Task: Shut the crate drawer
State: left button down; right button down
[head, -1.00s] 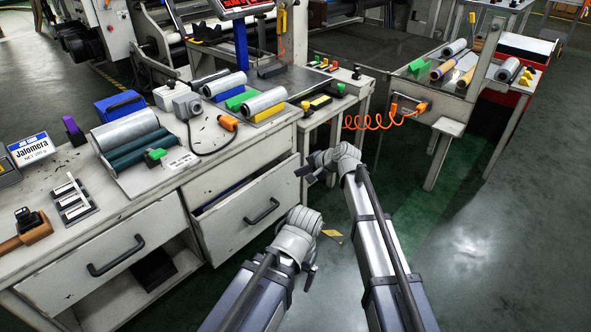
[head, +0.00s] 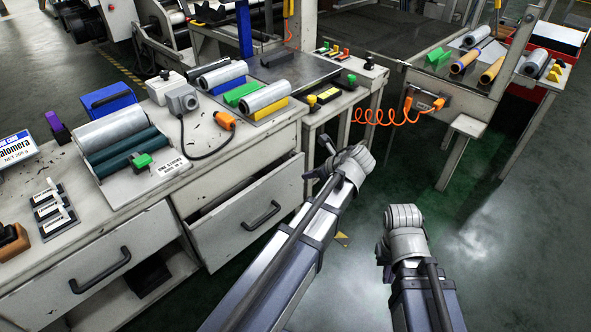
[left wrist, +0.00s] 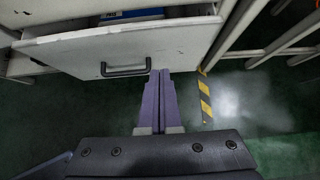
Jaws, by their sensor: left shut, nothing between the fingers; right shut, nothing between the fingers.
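The crate drawer (head: 245,222) is a pale worn front with a dark handle, in the middle of the cabinet in the head view. It stands partly open, with a dark gap along its top edge. In the left wrist view the drawer front (left wrist: 185,45) fills the top, and something blue (left wrist: 132,15) shows inside. My left gripper (left wrist: 160,78) is shut and empty, its purple fingers pointing at the front just right of the handle (left wrist: 125,70); contact is unclear. My right gripper (head: 383,255) is shut and empty, well right of the drawer; its fingers are barely visible.
Another drawer (head: 65,275) is on the left of the cabinet, above an open shelf. Rolls and tools lie on the worktop (head: 205,165). A smaller table (head: 340,100) stands right of the cabinet. Green floor (head: 480,270) is clear at the right.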

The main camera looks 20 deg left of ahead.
aim_at(279, 175)
pick_arm(q)
jog(key=shift+w+a+r+b+x, duration=0.15)
jog(key=shift+a+r+b+x, duration=0.2)
jog(key=shift+b+x, duration=1.3)
jog(key=shift+w+a+r+b+x, duration=0.1)
jog(key=shift+a+r+b+x, duration=0.4)
jog(key=shift+x, duration=2.15)
jog(key=shift+w+a+r+b+x, duration=0.15)
jog(key=shift+b+x, duration=1.2)
jog(key=shift+x, duration=0.75)
